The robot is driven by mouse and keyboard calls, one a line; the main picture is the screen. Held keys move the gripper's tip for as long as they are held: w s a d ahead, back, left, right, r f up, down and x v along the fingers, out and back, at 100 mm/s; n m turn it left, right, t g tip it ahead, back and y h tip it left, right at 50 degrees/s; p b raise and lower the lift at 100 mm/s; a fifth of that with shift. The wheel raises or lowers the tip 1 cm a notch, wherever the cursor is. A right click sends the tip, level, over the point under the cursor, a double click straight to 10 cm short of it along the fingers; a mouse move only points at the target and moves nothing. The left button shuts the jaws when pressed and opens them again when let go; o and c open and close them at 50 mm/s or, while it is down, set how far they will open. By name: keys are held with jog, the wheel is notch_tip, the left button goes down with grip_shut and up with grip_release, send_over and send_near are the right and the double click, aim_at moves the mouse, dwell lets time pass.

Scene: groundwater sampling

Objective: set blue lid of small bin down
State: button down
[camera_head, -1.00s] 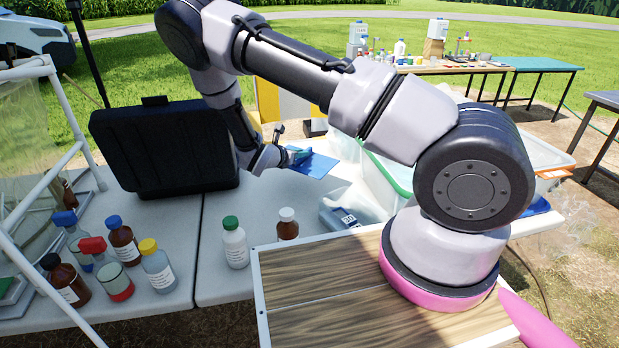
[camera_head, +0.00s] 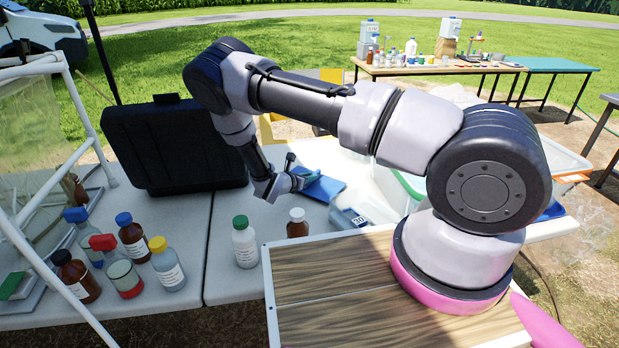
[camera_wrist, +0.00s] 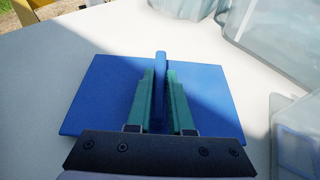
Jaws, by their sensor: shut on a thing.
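The blue lid (camera_wrist: 205,85) is a flat rectangular plate with an upright ridge-like handle in its middle. My gripper (camera_wrist: 160,88) is shut on that handle, one green finger on each side. In the wrist view the lid lies flat over the white table, but I cannot tell whether it touches the top. In the head view the lid (camera_head: 325,188) is right of my gripper (camera_head: 300,178), low over the table and roughly level. A clear small bin (camera_head: 352,217) with a blue label stands just in front of it.
A black case (camera_head: 172,145) stands left of my wrist. Bottles, such as a white one with a green cap (camera_head: 245,245), stand at the front. A large clear bin (camera_head: 400,185) with a green rim is to the right.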

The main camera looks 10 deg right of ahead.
jog(key=shift+f, duration=0.15)
jog(key=c, duration=0.8)
grip_release()
